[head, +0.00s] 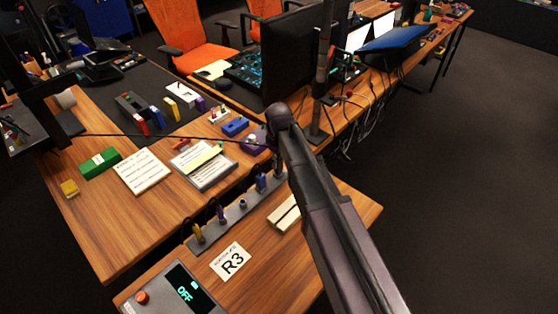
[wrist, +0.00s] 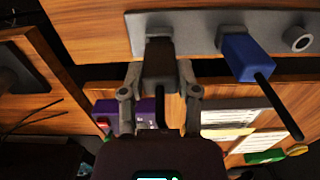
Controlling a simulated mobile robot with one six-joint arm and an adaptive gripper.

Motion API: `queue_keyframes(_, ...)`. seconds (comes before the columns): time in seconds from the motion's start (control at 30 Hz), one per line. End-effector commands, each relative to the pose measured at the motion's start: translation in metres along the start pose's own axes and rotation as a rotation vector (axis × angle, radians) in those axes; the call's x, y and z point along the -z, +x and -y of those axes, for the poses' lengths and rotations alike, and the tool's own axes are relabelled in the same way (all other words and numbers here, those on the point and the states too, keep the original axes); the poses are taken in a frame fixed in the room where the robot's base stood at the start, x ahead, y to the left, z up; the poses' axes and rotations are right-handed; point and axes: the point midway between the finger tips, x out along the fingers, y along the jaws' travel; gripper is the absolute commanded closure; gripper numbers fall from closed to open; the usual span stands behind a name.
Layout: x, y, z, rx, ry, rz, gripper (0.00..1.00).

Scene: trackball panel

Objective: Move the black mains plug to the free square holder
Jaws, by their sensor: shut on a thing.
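The black mains plug (wrist: 159,68) is in the wrist view, between the two fingers of my gripper (wrist: 158,80), which is shut on it. Its far end meets a square grey holder (wrist: 159,20) at the left end of the grey strip (wrist: 205,20); I cannot tell how deep it sits in there. A black cable hangs from the plug. In the head view my arm hides the plug, and the grey strip (head: 232,210) shows only in part.
A blue plug (wrist: 245,55) sits right beside the black one, with an empty round holder (wrist: 298,40) beyond. Yellow (head: 198,233) and purple (head: 221,214) plugs stand further along the strip. An R3 card (head: 230,262) and a display box (head: 178,292) lie in front.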

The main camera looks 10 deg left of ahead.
Motion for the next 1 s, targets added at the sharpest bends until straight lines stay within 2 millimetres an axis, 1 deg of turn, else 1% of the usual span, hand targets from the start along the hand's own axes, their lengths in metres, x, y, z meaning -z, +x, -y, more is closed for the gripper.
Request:
queue_keyframes(0.6, 0.0, 0.0116, 0.0, 0.0, 0.0, 0.0, 0.96)
queue_keyframes(0.63, 0.0, 0.0106, 0.0, 0.0, 0.0, 0.0, 0.49)
queue_keyframes(0.73, 0.0, 0.0104, 0.0, 0.0, 0.0, 0.0, 0.2)
queue_keyframes(0.77, 0.0, 0.0104, 0.0, 0.0, 0.0, 0.0, 0.18)
queue_keyframes(1.0, 0.0, 0.0104, 0.0, 0.0, 0.0, 0.0, 0.18)
